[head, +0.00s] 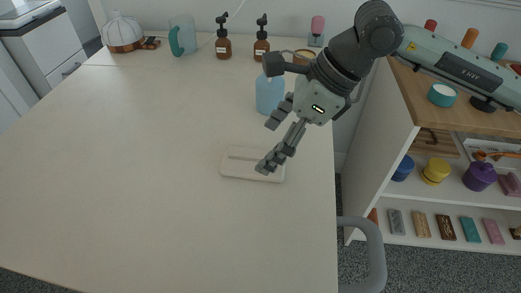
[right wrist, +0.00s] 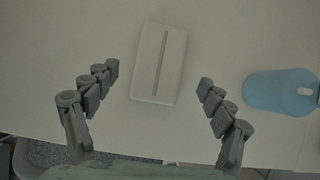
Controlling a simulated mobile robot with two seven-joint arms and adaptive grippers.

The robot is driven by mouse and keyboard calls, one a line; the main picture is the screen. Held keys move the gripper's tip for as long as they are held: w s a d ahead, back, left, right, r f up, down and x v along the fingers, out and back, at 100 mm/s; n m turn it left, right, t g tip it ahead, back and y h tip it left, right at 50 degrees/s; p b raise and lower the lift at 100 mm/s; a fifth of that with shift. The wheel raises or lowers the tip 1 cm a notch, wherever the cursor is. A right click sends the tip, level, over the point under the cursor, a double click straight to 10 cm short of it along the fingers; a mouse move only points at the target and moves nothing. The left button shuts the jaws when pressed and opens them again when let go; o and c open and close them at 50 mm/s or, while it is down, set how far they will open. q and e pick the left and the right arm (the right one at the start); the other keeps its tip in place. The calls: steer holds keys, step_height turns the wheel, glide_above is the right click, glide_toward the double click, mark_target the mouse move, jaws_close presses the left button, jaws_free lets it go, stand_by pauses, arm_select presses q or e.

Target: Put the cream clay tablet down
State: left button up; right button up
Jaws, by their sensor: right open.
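The cream clay tablet (head: 234,168) lies flat on the pale table, with a groove along its length. In the right wrist view the tablet (right wrist: 149,80) lies between and beyond my open fingers. My right gripper (head: 268,148) is open and empty, above the tablet, and its lower finger hides part of the tablet's right end in the head view. In the right wrist view the right gripper (right wrist: 157,75) shows a gap on both sides of the tablet. My left gripper is not in view.
A blue bottle (head: 269,95) stands close behind the tablet; it also shows in the right wrist view (right wrist: 270,92). Brown pump bottles (head: 223,47) and a teal-handled jug (head: 183,38) stand at the back. A shelf unit (head: 400,120) is at the right. The table's left and front are clear.

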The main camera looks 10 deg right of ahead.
steer(key=v, duration=0.8)
steer(key=shift+c, duration=0.2)
stand_by(1.6)
